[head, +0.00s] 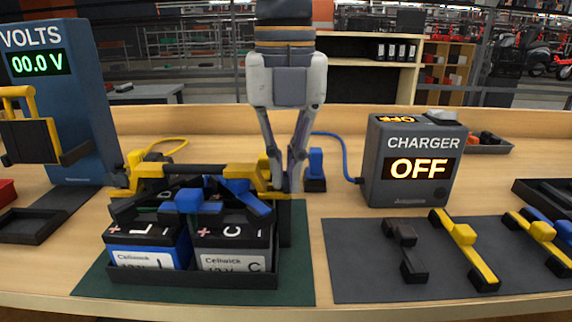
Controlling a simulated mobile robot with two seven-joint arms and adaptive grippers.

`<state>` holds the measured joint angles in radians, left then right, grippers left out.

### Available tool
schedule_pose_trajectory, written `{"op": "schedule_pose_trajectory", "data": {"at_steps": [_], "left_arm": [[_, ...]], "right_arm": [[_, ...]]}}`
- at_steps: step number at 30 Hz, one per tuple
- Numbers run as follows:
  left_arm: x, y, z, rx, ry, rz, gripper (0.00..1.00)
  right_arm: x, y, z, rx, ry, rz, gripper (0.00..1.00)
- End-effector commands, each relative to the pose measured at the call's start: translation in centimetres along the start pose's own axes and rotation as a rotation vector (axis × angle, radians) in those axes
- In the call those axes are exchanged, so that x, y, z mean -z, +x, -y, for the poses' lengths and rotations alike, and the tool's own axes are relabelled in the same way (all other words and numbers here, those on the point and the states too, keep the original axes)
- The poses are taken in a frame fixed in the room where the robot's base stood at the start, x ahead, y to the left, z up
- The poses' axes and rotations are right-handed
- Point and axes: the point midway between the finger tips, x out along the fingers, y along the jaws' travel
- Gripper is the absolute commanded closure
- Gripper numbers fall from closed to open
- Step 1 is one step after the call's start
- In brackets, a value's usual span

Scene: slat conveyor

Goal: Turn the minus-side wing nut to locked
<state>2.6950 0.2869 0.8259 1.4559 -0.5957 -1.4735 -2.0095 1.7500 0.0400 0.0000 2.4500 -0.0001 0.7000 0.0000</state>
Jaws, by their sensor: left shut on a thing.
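Two batteries sit side by side in a black tray (190,280) on a green mat: a blue one marked L (150,247) and a black one marked C (232,252). A black hold-down bar with yellow ends (205,170) runs across behind their tops. My left gripper (285,184) points down at the bar's right yellow end (268,178). Its fingers are shut on a small part there, which I take as the minus-side wing nut; the fingers hide it, so its angle cannot be told. My right gripper is not in view.
A blue voltmeter (75,120) reading 00.0 V stands at the left. A charger (410,165) showing OFF stands to the right. A grey mat (360,270) at front right holds black and yellow bars. Blue and black pieces (190,200) lie over the batteries.

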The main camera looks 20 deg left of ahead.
Motion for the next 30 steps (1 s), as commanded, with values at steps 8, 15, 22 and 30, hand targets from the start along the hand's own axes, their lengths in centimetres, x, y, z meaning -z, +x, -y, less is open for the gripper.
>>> {"op": "schedule_pose_trajectory", "data": {"at_steps": [8, 15, 22, 30], "left_arm": [[0.00, -0.12, -0.06, 0.001, 0.100, 0.002, 1.00], [0.01, -0.13, -0.06, 0.001, 0.130, 0.002, 1.00], [0.01, -0.13, -0.06, 0.001, 0.132, 0.002, 1.00], [0.01, -0.11, -0.06, 0.001, 0.131, 0.002, 0.74]], "right_arm": [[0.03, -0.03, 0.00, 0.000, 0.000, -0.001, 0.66], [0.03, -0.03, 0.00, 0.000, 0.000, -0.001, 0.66], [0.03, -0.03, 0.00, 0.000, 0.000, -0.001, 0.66], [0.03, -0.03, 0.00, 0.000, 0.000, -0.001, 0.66]]}}
